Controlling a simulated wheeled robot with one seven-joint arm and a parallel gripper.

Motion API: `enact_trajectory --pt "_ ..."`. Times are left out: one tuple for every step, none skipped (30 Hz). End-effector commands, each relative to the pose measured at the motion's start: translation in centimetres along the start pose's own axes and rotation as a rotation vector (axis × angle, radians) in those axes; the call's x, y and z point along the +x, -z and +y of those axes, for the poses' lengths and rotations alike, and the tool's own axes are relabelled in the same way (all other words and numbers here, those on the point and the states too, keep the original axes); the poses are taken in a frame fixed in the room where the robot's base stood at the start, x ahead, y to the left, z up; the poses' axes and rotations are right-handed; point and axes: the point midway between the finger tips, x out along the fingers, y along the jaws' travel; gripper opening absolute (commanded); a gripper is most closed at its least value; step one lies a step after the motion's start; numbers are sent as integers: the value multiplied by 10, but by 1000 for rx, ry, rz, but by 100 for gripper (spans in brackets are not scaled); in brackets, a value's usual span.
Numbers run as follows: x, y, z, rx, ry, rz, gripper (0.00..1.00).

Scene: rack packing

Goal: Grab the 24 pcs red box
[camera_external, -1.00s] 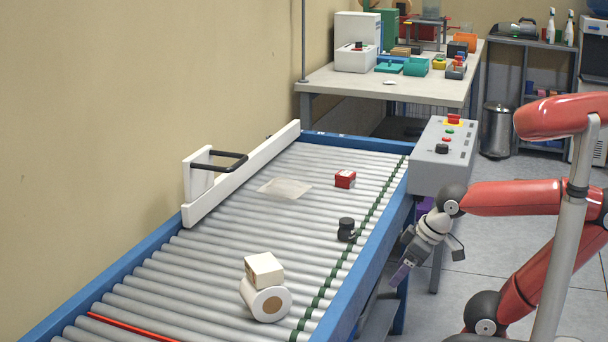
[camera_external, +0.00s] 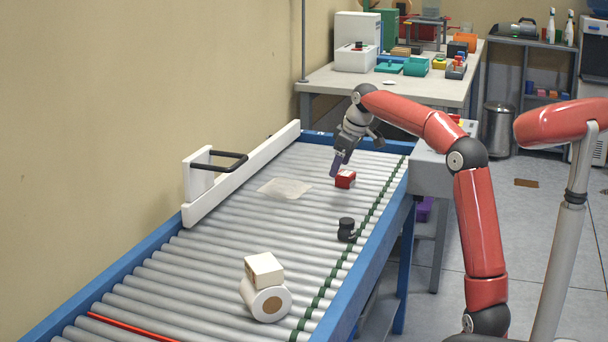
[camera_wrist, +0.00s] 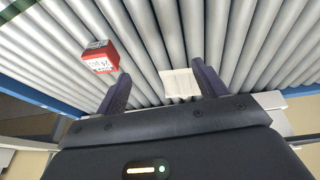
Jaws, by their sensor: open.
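The red box (camera_external: 345,179) with a white label rests on the conveyor rollers, towards their far right side. In the wrist view the red box (camera_wrist: 99,58) lies at the upper left, outside the gap between the fingers and beyond the left finger. My gripper (camera_external: 338,168) is above the conveyor, just behind and left of the box, pointing down at a tilt. In the wrist view my gripper (camera_wrist: 158,80) has its two purple fingers apart with nothing held between them.
A black jar-like item (camera_external: 346,229) stands nearer. A white carton (camera_external: 264,270) sits against a white roll (camera_external: 267,303) at the front. A white rail with a black handle (camera_external: 222,160) lines the left edge.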

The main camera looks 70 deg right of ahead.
Motion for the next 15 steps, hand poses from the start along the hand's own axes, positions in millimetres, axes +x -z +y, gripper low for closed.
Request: enact_trajectory --pt "7 -3 35 28 12 8 71" --pt "10 -5 50 37 18 14 71" --pt "12 -9 68 48 25 20 71" --pt "13 -11 80 56 28 26 71" --pt "14 -13 89 61 32 31 71" --pt "15 -17 100 68 36 35 71" --pt "15 -18 105 71 37 39 71" --pt "17 -20 110 74 39 41 71" --pt "18 -21 114 77 40 43 71" --pt "20 -22 115 78 41 44 71" --pt "23 -22 116 78 42 44 71" --pt "27 -22 116 77 42 44 71" --pt "31 -22 115 77 42 44 71" --pt "34 -22 115 77 42 44 71" --pt "39 -22 115 77 42 43 71"
